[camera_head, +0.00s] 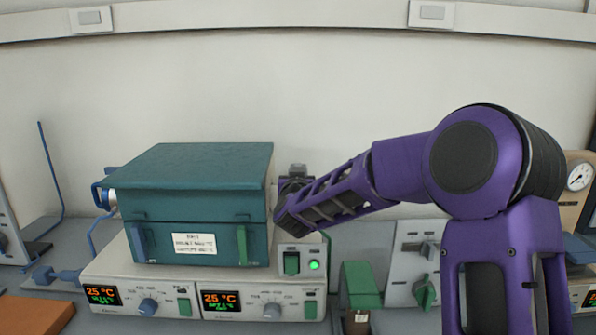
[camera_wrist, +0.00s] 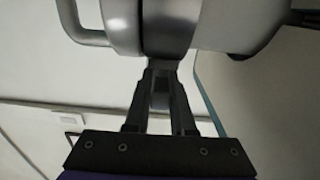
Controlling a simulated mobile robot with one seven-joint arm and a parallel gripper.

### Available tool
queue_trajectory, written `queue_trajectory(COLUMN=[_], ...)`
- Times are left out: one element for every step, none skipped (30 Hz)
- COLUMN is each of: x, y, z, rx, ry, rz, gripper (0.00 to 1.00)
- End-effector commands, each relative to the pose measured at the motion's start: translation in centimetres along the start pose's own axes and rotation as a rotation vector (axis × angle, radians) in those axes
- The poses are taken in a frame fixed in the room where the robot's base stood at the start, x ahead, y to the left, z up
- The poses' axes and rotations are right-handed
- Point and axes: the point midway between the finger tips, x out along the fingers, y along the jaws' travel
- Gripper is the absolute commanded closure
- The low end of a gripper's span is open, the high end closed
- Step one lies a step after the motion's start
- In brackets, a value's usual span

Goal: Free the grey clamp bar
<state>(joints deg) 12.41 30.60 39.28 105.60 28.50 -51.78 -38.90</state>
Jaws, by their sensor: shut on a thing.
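My gripper (camera_wrist: 162,78) is shut on a narrow grey piece (camera_wrist: 160,98), which looks like the grey clamp bar, below a large metallic cylinder (camera_wrist: 170,20) with a looped handle in the wrist view. In the head view my gripper (camera_head: 282,212) is at the right side of the teal furnace (camera_head: 200,195), and its fingertips are hidden. A small grey part (camera_head: 298,171) shows just above and behind my gripper. How the bar is fastened cannot be seen.
The furnace sits on a white control base (camera_head: 240,310) with orange displays and a lit green lamp (camera_head: 314,266). A green block (camera_head: 360,288) and a white panel with knobs (camera_head: 413,265) stand to the right. A blue rod stand (camera_head: 48,165) is at the left.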

Motion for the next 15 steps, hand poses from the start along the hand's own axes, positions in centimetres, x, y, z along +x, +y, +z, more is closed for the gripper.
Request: queue_trajectory(x=[0.06, 0.06, 0.07, 0.07, 0.07, 0.07, 0.07, 0.07, 0.07, 0.07, 0.07, 0.07, 0.07, 0.06, 0.06], y=[0.06, 0.07, 0.08, 0.08, 0.08, 0.09, 0.09, 0.09, 0.09, 0.09, 0.09, 0.09, 0.09, 0.08, 0.07], z=[-0.09, -0.09, -0.09, -0.08, -0.08, -0.08, -0.08, -0.07, -0.07, -0.07, -0.07, -0.06, -0.05, -0.05, -0.04], rx=[0.001, 0.001, 0.001, 0.001, 0.001, 0.001, 0.001, 0.001, 0.001, 0.001, 0.001, 0.001, 0.000, 0.000, 0.000], ry=[0.002, 0.002, 0.002, 0.002, 0.001, 0.001, 0.001, 0.001, 0.001, 0.001, 0.001, 0.001, 0.001, 0.001, 0.001], rz=[0.003, 0.003, 0.003, 0.003, 0.003, 0.003, 0.003, 0.003, 0.003, 0.003, 0.003, 0.003, 0.002, 0.002, 0.002], gripper=[1.00, 1.00, 1.00, 1.00, 1.00, 1.00, 1.00, 1.00, 1.00, 0.74, 0.69, 0.61, 0.56, 0.51, 0.47])
